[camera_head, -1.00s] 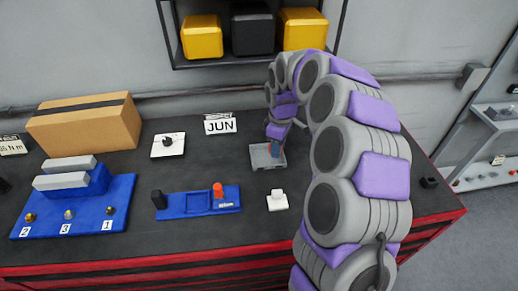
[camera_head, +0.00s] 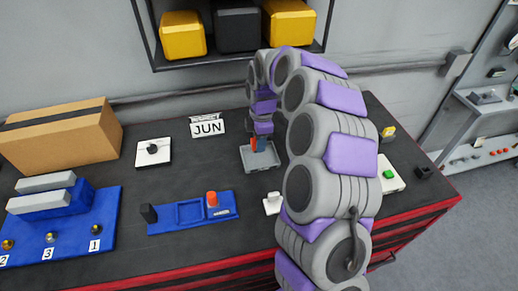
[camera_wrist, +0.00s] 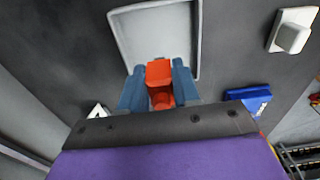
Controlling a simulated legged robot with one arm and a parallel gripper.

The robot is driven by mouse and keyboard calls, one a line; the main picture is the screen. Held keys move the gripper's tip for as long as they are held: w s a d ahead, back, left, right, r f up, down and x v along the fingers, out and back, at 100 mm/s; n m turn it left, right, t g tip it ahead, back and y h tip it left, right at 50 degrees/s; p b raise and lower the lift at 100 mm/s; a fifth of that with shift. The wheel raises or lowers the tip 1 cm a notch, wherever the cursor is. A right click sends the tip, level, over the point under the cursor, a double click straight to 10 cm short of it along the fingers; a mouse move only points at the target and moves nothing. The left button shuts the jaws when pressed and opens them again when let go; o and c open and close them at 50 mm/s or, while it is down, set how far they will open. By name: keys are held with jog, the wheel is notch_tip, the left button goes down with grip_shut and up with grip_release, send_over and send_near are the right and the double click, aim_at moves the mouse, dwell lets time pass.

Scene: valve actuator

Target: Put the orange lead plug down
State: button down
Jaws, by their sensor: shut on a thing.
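The orange lead plug (camera_wrist: 160,82) is between the blue-grey fingers of my gripper (camera_wrist: 158,90) in the wrist view. My gripper is shut on it. The grey tray (camera_wrist: 122,28) lies just beyond the plug in that view. In the head view the orange plug (camera_head: 253,144) shows at the end of my arm, over the grey tray (camera_head: 262,162). I cannot tell whether the plug touches the tray floor. My gripper (camera_head: 264,142) is partly hidden by my arm there.
A blue fixture (camera_head: 180,226) with an orange-red knob (camera_head: 212,198) and a white switch block (camera_head: 272,203) stand in front of the tray. A JUN calendar (camera_head: 207,127) and a white dial plate (camera_head: 153,153) are behind and left. Dark bench top is clear between them.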

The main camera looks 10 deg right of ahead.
jog(key=f, duration=0.1)
jog(key=d+f, duration=0.1)
jog(key=f, duration=0.1)
jog(key=shift+d+f, duration=0.15)
jog(key=shift+f, duration=0.1)
jog(key=shift+r, duration=0.1)
jog(key=shift+a, duration=0.2)
jog(key=c, duration=0.8)
grip_release()
jog(key=shift+a, duration=0.25)
jog(key=shift+c, duration=0.2)
jog(key=shift+o, duration=0.2)
jog(key=shift+d, duration=0.2)
jog(key=shift+d, duration=0.1)
